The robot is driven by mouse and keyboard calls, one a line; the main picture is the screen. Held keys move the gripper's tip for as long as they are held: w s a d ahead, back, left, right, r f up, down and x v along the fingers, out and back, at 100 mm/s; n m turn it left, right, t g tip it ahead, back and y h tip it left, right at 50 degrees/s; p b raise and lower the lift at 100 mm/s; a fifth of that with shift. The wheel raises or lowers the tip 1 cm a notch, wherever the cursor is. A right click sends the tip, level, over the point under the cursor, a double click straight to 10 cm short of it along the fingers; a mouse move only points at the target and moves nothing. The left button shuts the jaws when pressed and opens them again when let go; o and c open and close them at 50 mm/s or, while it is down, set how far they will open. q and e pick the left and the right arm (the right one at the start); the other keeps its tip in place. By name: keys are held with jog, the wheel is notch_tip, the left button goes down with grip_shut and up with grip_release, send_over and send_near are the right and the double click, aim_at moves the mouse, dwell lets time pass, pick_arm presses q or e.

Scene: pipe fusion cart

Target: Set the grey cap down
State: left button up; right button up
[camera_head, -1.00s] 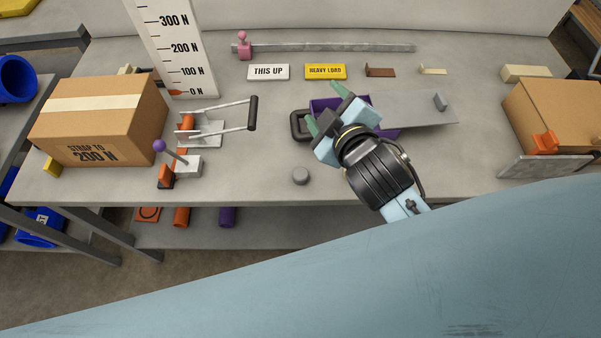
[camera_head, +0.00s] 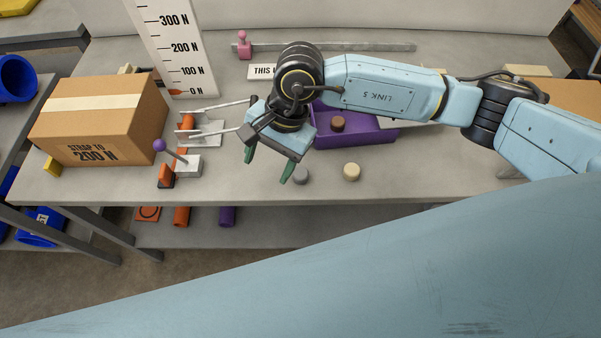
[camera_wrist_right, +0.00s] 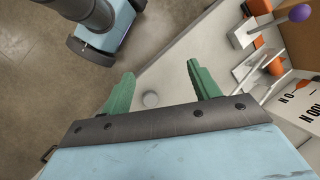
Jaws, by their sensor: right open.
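The grey cap (camera_head: 301,175) is a small round piece lying on the bench top near its front edge. In the head view it sits just right of my right gripper's fingertips. My right gripper (camera_head: 268,166) is open, its green fingers pointing down toward the front edge with nothing held. My left gripper is not in view.
A beige cap (camera_head: 351,171) lies right of the grey one. A purple tray (camera_head: 370,133) behind holds a brown cap (camera_head: 338,124). A clamp with a purple-knobbed lever (camera_head: 187,165) and a cardboard box (camera_head: 100,120) stand left.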

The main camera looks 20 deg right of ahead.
jog(key=w+d+n+t+h, duration=0.1)
jog(key=w+d+h, duration=0.3)
jog(key=d, duration=0.3)
send_over(300, 173)
notch_tip(300, 173, down, 8)
jog(key=shift+s+d+r+p, duration=0.1)
jog(key=shift+d+r+p, duration=0.1)
jog(key=shift+p, duration=0.15)
jog(key=shift+a+f+p, duration=0.15)
jog(key=shift+f+p, duration=0.35)
jog(key=shift+f, duration=2.6)
jog(key=c, duration=1.1)
jog(key=shift+r, duration=0.1)
